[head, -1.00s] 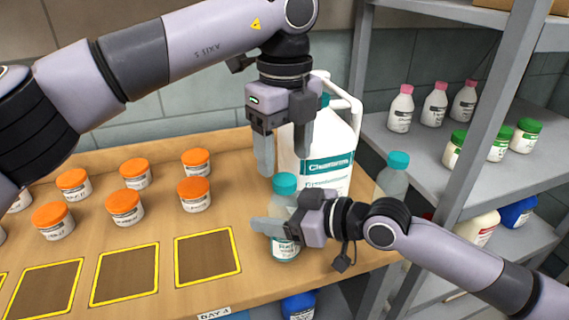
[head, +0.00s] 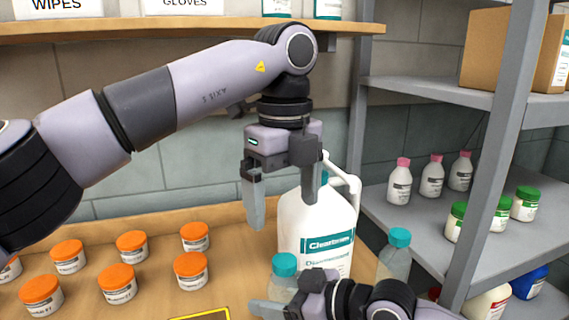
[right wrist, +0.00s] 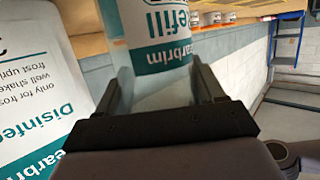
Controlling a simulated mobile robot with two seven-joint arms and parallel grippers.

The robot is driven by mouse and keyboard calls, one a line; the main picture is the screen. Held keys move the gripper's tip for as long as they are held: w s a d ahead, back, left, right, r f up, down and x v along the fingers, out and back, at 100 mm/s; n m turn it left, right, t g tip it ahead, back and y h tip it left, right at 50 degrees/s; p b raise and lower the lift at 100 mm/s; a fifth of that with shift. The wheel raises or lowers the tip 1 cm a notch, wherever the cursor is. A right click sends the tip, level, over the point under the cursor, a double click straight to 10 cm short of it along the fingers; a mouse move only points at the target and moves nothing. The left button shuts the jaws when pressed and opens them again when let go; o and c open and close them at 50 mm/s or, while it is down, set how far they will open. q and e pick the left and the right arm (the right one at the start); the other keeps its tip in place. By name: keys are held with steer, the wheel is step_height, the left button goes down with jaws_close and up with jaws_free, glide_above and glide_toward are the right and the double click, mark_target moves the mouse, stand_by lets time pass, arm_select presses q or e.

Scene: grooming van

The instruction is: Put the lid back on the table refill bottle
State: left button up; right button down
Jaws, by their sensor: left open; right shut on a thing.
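The clear refill bottle (head: 284,290) stands on the wooden table with a teal lid (head: 285,264) at its top. I cannot tell how tightly the lid sits. My right gripper (right wrist: 160,90) is shut on the bottle's body, with a finger on each side; the label "refill Clearbrim" shows upside down in the right wrist view, on the bottle (right wrist: 158,35). In the head view the right gripper is at the bottom edge. My left gripper (head: 284,212) is open and empty, above the lid and apart from it, fingers pointing down.
A large white Clearbrim jug (head: 318,225) stands close behind the bottle. A second teal-lidded bottle (head: 394,260) is to the right. Several orange-lidded jars (head: 118,284) stand left. A grey shelf rack (head: 440,225) holds bottles and jars at right; a wooden shelf (head: 130,28) is above.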

arm_select(q)
step_height(320, 180, up, 7)
steer(key=shift+f, duration=0.15)
stand_by(0.4)
arm_select(e)
steer(key=shift+c, duration=0.2)
jaws_free()
arm_select(q)
steer(key=shift+f+b, duration=0.6)
arm_select(e)
steer(key=v, duration=0.7)
